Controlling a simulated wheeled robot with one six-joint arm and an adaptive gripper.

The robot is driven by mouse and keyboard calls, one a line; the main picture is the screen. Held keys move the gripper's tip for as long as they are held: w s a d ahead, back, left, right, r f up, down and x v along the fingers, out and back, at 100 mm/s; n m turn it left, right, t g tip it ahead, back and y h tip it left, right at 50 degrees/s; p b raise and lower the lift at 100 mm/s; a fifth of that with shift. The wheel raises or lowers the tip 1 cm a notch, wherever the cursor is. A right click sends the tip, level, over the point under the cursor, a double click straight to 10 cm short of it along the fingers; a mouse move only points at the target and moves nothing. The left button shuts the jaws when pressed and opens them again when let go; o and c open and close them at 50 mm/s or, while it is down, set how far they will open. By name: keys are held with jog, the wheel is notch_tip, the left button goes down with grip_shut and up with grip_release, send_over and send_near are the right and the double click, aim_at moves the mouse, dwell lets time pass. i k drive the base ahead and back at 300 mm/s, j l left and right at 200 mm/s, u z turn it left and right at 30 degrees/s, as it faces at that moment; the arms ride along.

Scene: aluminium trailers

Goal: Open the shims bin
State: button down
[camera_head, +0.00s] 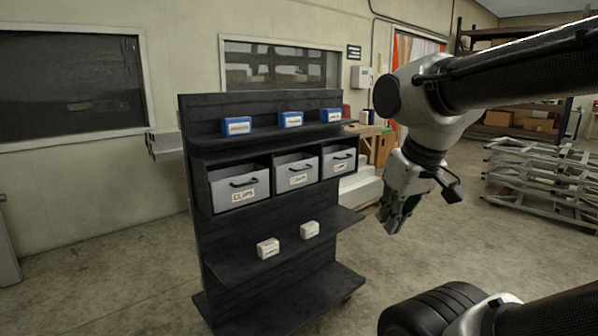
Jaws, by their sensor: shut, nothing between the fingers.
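Three grey bins with black handles stand in a row on the middle level of a dark shelf rack (275,215). The left bin (239,186) has a label that seems to read "CLIPS". The labels of the middle bin (297,172) and the right bin (339,161) are too small to read surely, so I cannot tell which is the shims bin. Dark gaps show above the bin fronts. My gripper (392,228) is shut and empty. It points down to the right of the rack, apart from the bins.
Blue boxes (291,120) stand on the top shelf. Two small white boxes (268,248) sit on the lower shelf. Metal frames (540,180) are stacked at the right. A workbench (378,132) is behind the rack. The floor in front of the rack is clear.

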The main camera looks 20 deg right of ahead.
aim_at(338, 159)
jog(key=i+l, duration=1)
jog(key=l, duration=0.2)
jog(key=z, duration=0.05)
